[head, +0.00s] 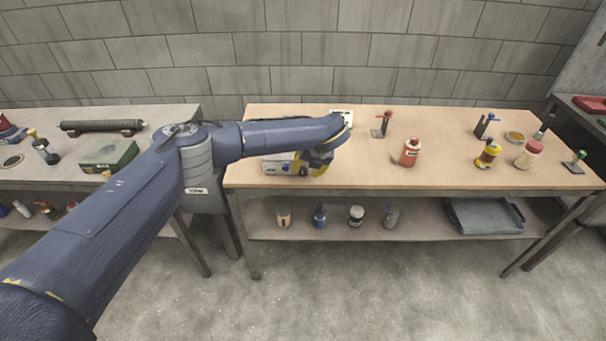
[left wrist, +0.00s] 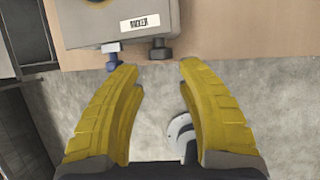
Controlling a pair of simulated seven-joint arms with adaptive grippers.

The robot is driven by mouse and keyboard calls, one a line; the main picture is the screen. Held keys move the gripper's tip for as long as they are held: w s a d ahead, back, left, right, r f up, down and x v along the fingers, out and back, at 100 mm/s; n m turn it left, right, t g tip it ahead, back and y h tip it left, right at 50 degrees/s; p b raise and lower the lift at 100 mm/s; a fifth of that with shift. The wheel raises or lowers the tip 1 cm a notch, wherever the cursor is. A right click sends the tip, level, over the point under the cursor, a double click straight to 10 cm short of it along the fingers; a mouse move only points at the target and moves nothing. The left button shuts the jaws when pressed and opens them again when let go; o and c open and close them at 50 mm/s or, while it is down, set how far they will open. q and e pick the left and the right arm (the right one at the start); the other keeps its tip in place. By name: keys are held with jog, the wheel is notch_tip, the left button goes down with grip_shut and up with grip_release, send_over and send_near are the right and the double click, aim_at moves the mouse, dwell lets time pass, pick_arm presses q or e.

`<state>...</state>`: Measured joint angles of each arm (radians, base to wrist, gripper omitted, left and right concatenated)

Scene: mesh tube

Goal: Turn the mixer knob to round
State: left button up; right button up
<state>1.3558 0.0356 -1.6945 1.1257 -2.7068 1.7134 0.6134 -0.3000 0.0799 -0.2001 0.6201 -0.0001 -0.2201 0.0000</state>
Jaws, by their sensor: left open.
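The mixer (left wrist: 140,24) is a grey box with a label in the left wrist view, at the front edge of the wooden bench. A bluish knob (left wrist: 113,62) and a dark grey knob (left wrist: 160,51) stick out from its near side. In the head view the mixer (head: 275,166) is partly hidden by my left gripper (head: 318,163). In the left wrist view the yellow fingers of my left gripper (left wrist: 152,67) are open, with their tips near the knobs and nothing held between them. My right gripper is not in view.
A red bottle (head: 410,152), a red-topped stand (head: 383,124) and a yellow container (head: 488,155) stand to the right on the wooden bench (head: 450,175). A white box (head: 342,115) is behind my arm. Several containers and a grey tray (head: 484,217) sit on the lower shelf.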

aim_at(303, 174)
pick_arm(q)
jog(key=shift+x, duration=2.75)
grip_shut()
